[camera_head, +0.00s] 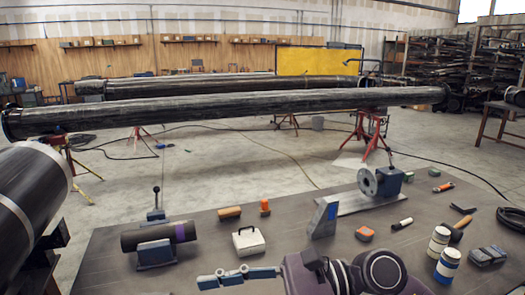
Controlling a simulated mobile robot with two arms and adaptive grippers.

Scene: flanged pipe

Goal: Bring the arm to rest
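One of my arms shows at the bottom edge, right of centre, as dark purple joints. It enters from the bottom right, and I take it as my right arm. A jointed blue-grey part that looks like my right gripper (220,279) stretches left from it, low over the front of the table. I see nothing held in it, but the frame does not show whether its fingers are apart or together. My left arm and gripper are not in view.
The dark table (110,262) carries a short pipe (148,238) on a blue support, a white box (248,242), a blue flange fixture (390,183), two bottles (447,266) and loose tools. Long flanged pipes (230,104) on red stands lie behind. A large pipe (32,200) is at left.

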